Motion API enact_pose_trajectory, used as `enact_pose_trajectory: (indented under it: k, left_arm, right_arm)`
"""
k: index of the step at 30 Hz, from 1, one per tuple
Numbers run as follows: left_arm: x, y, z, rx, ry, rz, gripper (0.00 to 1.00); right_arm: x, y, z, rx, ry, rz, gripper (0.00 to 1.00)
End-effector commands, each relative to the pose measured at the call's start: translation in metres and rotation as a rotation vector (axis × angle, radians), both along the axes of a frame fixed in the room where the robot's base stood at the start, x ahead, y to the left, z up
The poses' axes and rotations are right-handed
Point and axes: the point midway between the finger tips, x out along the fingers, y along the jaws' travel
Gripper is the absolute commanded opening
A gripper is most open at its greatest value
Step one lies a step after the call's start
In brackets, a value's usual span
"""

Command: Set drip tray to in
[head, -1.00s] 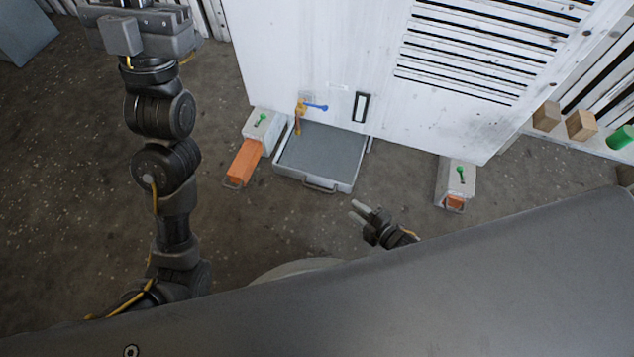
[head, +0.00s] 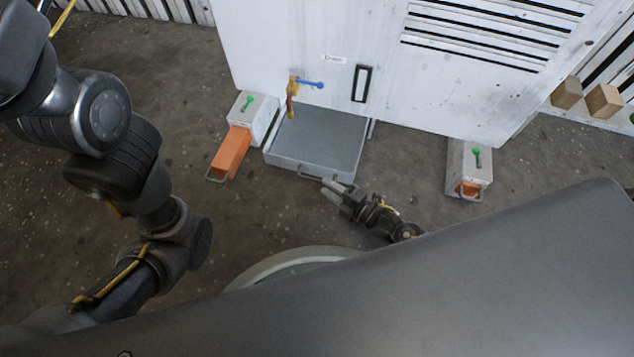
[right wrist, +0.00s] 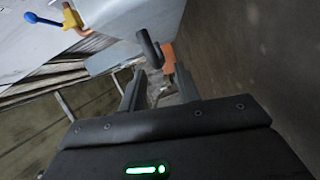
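The drip tray (head: 320,135) is a shallow grey pan on the floor, sticking out from the foot of the white housing (head: 240,50). A bar handle (head: 315,174) is on its front face. My right gripper (head: 330,187) is close to the handle, at the tray's front right. In the right wrist view my right gripper (right wrist: 157,90) has its fingers apart, with a dark curved bar (right wrist: 150,48) just beyond them. I cannot tell whether a finger touches the handle. My left arm shows at the left, but its gripper is out of view.
A brass drain valve (head: 292,88) with a blue lever hangs above the tray. White blocks with green knobs flank it: the left block (head: 254,115) has a long orange slide (head: 231,152) sticking out, the right block (head: 470,165) a short one. Open floor lies in front.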

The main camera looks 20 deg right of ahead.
Motion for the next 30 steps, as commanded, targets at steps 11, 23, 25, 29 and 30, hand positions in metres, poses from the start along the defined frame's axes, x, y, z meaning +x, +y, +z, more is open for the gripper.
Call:
enact_pose_trajectory:
  k: [11,23,25,29,30]
  left_arm:
    - [0.001,0.003,-0.026,-0.009,0.004,0.0,0.0]
    - [0.001,0.003,-0.026,-0.01,0.003,0.0,0.0]
    - [0.001,0.003,-0.026,-0.01,0.003,0.0,0.0]
    - [0.001,0.003,-0.026,-0.01,0.004,0.0,0.0]
    - [0.001,0.003,-0.026,-0.01,0.004,0.0,0.0]
  right_arm:
    - [0.039,0.028,-0.005,0.001,0.001,0.0,0.33]
    - [0.041,0.029,-0.004,0.0,0.001,0.0,0.23]
    - [0.041,0.029,-0.004,0.0,0.001,0.0,0.14]
    - [0.041,0.029,-0.004,0.0,0.001,-0.001,0.0]
    - [0.041,0.029,-0.004,0.0,0.001,-0.001,0.0]
